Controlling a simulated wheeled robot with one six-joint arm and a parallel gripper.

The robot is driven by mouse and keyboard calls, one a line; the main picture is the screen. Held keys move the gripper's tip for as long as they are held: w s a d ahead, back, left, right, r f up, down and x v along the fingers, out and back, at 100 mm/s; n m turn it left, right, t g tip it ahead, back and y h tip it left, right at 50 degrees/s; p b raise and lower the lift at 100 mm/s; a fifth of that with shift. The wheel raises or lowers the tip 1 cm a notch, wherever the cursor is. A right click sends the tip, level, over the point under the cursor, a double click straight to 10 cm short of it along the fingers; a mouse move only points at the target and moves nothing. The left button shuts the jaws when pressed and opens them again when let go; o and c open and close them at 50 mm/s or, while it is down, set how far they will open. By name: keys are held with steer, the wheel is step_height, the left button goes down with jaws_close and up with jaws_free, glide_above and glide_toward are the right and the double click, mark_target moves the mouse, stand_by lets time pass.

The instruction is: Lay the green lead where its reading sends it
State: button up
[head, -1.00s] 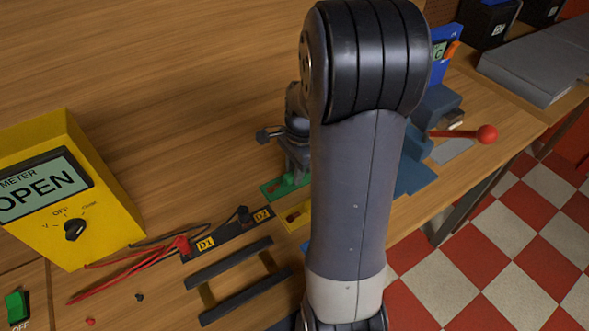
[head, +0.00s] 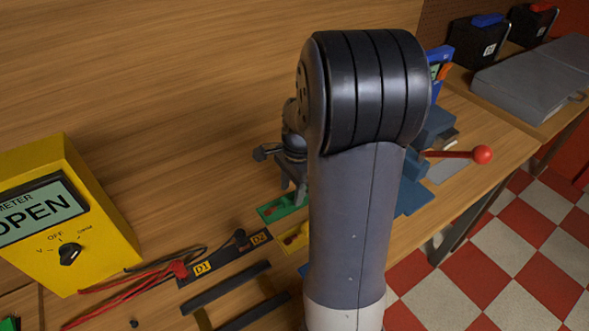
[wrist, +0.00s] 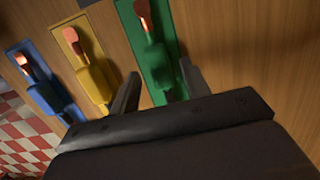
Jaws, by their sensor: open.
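The green lead (wrist: 158,65), with a copper end, lies on a green strip (wrist: 174,30) in the wrist view. My gripper (wrist: 160,85) is open, its two fingers on either side of the green lead's lower body. I cannot tell whether they touch it. In the head view my gripper (head: 292,180) hangs over the green strip (head: 270,210), partly hidden by my arm. The yellow meter (head: 60,210) stands at the left and its screen reads OPEN. A black block marked D1 and D2 (head: 225,257) has red and black probe wires at it.
A yellow lead (wrist: 95,80) and a blue lead (wrist: 48,95) lie on strips beside the green one. Dark rails (head: 225,287) lie in front. A red-knobbed lever (head: 482,154) and blue fixture are at the right, partly behind my arm. Open wood lies behind.

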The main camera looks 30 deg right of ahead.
step_height(320, 180, up, 11)
steer(key=d, duration=0.1)
steer(key=shift+d+f, duration=0.15)
steer(key=shift+f, duration=0.05)
stand_by(1.5)
